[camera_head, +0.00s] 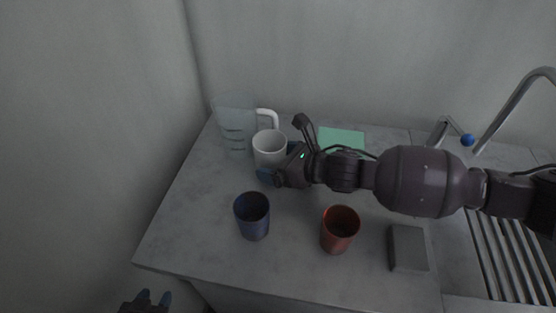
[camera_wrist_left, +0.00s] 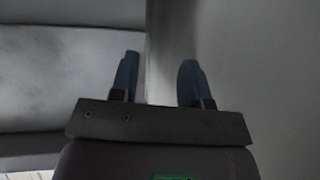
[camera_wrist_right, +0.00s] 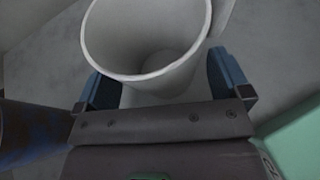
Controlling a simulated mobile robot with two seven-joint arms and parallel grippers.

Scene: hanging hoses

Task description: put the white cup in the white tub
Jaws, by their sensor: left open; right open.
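The white cup (camera_head: 268,147) stands upright on the counter near the back left, beside a clear measuring jug. My right gripper (camera_head: 280,163) is at the cup's near right side, low to the counter. In the right wrist view the cup (camera_wrist_right: 140,35) stands between the open fingers of my right gripper (camera_wrist_right: 165,78); whether they touch it I cannot tell. My left gripper (camera_head: 150,298) is open and empty at the bottom left, off the counter's front edge; its fingers (camera_wrist_left: 160,60) also show in the left wrist view. I see no white tub in any view.
A blue cup (camera_head: 252,217) and a red cup (camera_head: 339,231) stand in front of my right arm. A grey block (camera_head: 408,248) lies near the sink's ribbed drainer (camera_head: 512,250). A green sheet (camera_head: 341,138) lies behind. The measuring jug (camera_head: 235,125) is close to the white cup.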

